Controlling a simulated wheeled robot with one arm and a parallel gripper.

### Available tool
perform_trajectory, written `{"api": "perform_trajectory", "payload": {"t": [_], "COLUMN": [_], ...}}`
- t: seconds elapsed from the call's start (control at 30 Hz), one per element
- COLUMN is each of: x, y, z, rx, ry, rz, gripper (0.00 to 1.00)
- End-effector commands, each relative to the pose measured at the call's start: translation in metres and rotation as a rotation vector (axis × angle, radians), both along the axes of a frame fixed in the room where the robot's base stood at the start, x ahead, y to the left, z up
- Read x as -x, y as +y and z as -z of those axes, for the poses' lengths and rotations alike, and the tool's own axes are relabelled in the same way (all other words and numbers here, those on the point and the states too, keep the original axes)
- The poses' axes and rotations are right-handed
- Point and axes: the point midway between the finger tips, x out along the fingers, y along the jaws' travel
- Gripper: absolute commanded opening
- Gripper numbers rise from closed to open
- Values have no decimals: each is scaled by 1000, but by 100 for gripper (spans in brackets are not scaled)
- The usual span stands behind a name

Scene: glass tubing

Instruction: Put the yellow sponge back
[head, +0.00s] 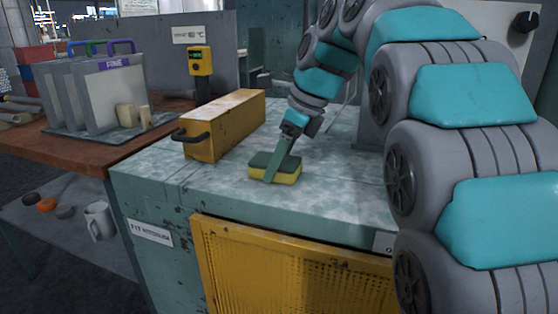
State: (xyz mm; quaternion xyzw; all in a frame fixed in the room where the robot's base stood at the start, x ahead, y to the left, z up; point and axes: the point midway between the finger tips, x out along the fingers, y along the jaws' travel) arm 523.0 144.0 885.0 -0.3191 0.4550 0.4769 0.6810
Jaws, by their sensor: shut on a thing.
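The yellow sponge (287,178) has a dark green top layer. It is on or just above the mottled grey-green top of the cabinet, near its front edge; I cannot tell whether it touches the surface. My gripper (272,172) comes down on it from above and is shut on the sponge. One finger shows across the sponge's near left side; the other finger is hidden behind the sponge.
A yellow metal box (226,125) with a black handle stands left of the sponge. A wooden table (95,152) at the left holds a rack (108,90) of upright panels. A white mug (99,221) stands on a low shelf. Cabinet top right of the sponge is clear.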

Motion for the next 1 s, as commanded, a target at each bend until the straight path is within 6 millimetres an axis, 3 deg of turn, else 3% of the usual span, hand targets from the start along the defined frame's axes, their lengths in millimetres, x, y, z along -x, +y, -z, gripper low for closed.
{"api": "perform_trajectory", "payload": {"t": [0.23, 0.27, 0.4, 0.8, 1.0], "x": [0, 0, 0, -1, 2], "y": [0, 0, 0, 0, -8], "z": [3, 3, 3, 1, -22], "rx": [-1, 0, 0, -1, -2], "ry": [2, 1, 1, -1, -2], "rz": [-1, 0, 0, 0, 0], "gripper": [35, 83, 98, 100, 100]}}
